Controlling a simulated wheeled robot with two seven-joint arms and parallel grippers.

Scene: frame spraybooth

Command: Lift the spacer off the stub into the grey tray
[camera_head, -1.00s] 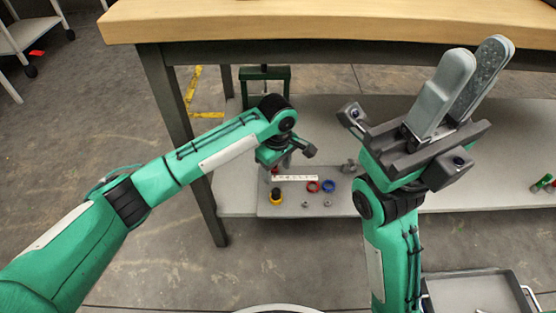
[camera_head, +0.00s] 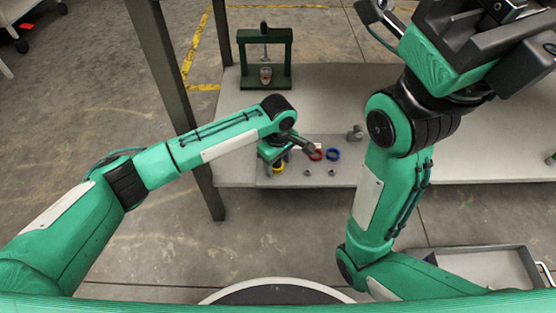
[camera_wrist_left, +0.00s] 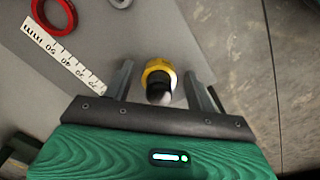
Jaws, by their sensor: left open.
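A yellow ring (camera_wrist_left: 158,72), which looks like the spacer, sits around a black-topped stub (camera_wrist_left: 160,92) in the left wrist view. In the head view the yellow ring (camera_head: 278,169) is partly hidden by my left gripper (camera_head: 274,160). My left gripper (camera_wrist_left: 158,70) is open, with one finger on each side of the ring and a gap to each. The grey tray (camera_head: 480,266) is at the lower right of the head view, partly behind my right arm. My right gripper (camera_head: 490,35) is at the top right, its fingers cut off by the frame.
A white ruler (camera_wrist_left: 62,57) lies beside the yellow ring. A green press-like frame (camera_head: 265,58) stands behind. Small metal parts (camera_head: 333,172) lie in front.

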